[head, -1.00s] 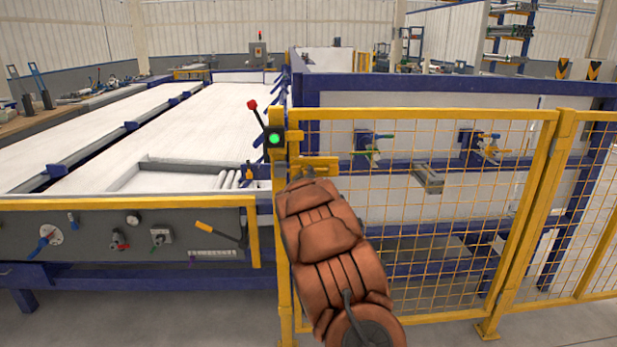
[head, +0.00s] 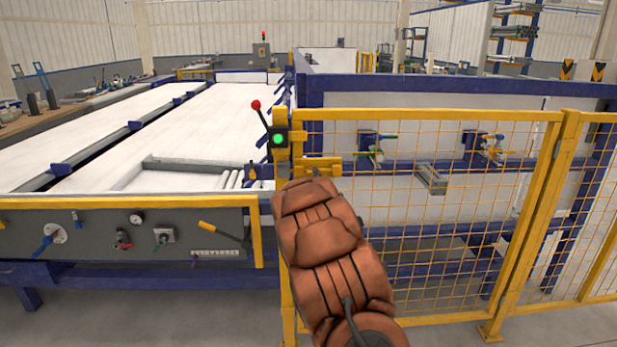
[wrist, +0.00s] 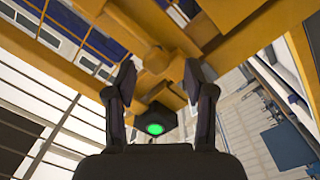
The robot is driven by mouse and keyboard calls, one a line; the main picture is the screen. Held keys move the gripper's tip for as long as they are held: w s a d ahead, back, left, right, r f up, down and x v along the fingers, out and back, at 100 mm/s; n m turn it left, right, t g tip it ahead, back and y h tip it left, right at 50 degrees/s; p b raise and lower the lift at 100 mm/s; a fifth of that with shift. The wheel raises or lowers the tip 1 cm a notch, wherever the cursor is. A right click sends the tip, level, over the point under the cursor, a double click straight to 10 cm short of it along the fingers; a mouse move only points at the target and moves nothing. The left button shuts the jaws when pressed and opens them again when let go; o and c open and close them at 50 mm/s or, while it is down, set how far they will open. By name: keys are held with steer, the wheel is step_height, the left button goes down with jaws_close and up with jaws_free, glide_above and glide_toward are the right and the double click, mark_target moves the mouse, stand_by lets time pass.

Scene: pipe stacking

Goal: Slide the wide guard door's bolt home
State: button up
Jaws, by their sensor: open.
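The wide guard door (head: 425,215) is a yellow frame with wire mesh, standing beside a yellow post. Its yellow bolt (head: 322,164) shows at the door's upper left, just above my arm. In the wrist view a yellow bolt knob (wrist: 156,59) lies ahead of and between the fingertips, with yellow bars behind it. My gripper (wrist: 160,84) is open, one finger on each side, and I see no clear contact with the knob. In the head view my brown-covered arm hides the gripper. I cannot tell how far the bolt sits in its keeper.
A box with a lit green lamp (head: 278,139) is on the post; the lamp also shows in the wrist view (wrist: 155,128). A red-knobbed lever (head: 256,105) rises beside it. A grey control panel (head: 120,232) stands left. Mesh fencing continues right.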

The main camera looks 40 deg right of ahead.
steer(key=v, duration=0.9)
stand_by(0.4)
steer(key=shift+a, duration=0.1)
steer(key=s+a+f+m+g+y+p, duration=0.1)
steer(key=s+a+f+g+y, duration=0.15)
steer(key=s+a, duration=0.5)
steer(key=s+a+f+g+y+p, duration=0.1)
steer(key=s+a+g+y, duration=0.25)
steer(key=a, duration=0.75)
steer(key=s+a+f+m+g+y+p, duration=0.1)
steer(key=s+a+g+y, duration=0.15)
steer(key=s+a, duration=0.6)
steer(key=s+a+g+y, duration=0.1)
steer(key=s+a, duration=0.3)
steer(key=s, duration=0.4)
steer(key=s+a+g+y, duration=0.1)
steer(key=s+a+g, duration=0.2)
steer(key=s, duration=0.5)
steer(key=s+a+r+n+g+y+p, duration=0.1)
steer(key=s+a+g, duration=0.2)
steer(key=s+a, duration=0.2)
steer(key=s, duration=0.3)
steer(key=shift+s+a, duration=0.25)
steer(key=shift+s, duration=0.05)
steer(key=shift+c, duration=0.3)
